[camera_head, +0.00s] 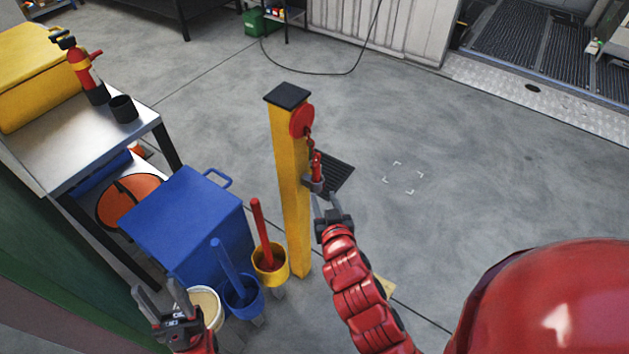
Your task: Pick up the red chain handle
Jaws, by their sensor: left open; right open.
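The red chain handle (317,166) hangs upright on a short chain (310,142) from a red wheel (301,121) near the top of a yellow post (291,190). My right gripper (324,196) is open just below the handle, with its fingers pointing up towards the grey lower end. I cannot tell whether they touch it. My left gripper (156,287) is open and empty at the lower left, in front of a cream-filled bucket (207,306) and well away from the handle.
A blue box (190,225) and buckets with a red stick (261,228) and a blue stick (229,266) stand left of the post. A metal bench (85,140) holds a red extinguisher (85,70). The floor to the right is clear.

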